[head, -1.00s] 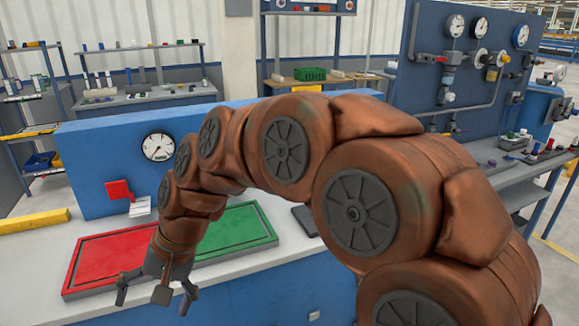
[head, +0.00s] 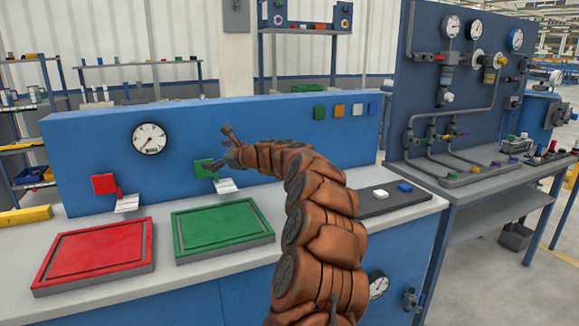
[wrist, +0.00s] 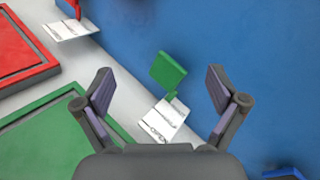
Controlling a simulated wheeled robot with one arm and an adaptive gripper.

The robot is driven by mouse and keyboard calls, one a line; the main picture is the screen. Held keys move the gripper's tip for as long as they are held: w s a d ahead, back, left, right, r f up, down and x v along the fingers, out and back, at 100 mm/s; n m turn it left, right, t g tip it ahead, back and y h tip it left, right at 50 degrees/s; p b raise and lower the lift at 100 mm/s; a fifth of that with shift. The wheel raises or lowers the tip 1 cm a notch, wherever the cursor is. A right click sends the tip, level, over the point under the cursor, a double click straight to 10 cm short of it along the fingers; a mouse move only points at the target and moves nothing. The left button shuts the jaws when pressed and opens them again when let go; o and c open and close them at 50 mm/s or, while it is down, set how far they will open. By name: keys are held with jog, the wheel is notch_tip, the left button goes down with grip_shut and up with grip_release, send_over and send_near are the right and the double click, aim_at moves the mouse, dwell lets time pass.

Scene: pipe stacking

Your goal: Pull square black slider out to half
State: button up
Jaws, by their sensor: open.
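I cannot single out a square black slider in either view. My gripper (head: 216,150) is open and empty in front of the blue back panel (head: 85,150). A green square plate (head: 204,168) on a short stem is close to my fingers in the head view. In the wrist view the green plate (wrist: 168,71) appears between my two spread fingers (wrist: 160,92), farther off, with no contact visible. A white label (wrist: 162,120) reading "OPEN" is below it.
Red tray (head: 95,250) and green tray (head: 225,230) lie on the bench. A dark board (head: 400,204) with white and blue pieces is at right. A red plate (head: 104,184) and gauge (head: 149,138) are at left. Small coloured squares (head: 339,110) line the panel.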

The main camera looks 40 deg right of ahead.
jog(key=s+d+f+m+h+b, duration=0.2)
jog(key=d+f+m+h, duration=0.15)
jog(key=d, duration=0.65)
jog(key=s+d+f+m+t+h+b, duration=0.1)
jog(key=s+d+f+m+h, duration=0.2)
jog(key=d, duration=0.7)
jog(key=s+d+f+m+h+b, duration=0.1)
jog(key=d+f+m+h+b, duration=0.3)
jog(key=d, duration=0.6)
jog(key=shift+m+y, duration=0.35)
jog(key=shift+m, duration=0.2)
jog(key=shift+r+p+x, duration=0.3)
jog(key=shift+p+x, duration=0.8)
jog(key=shift+x, duration=0.25)
jog(key=shift+r+p+x, duration=0.25)
jog(key=shift+p+x, duration=0.8)
jog(key=shift+x, duration=0.25)
jog(key=shift+r+p+x, duration=0.3)
jog(key=shift+p+x, duration=0.8)
jog(key=shift+x, duration=0.25)
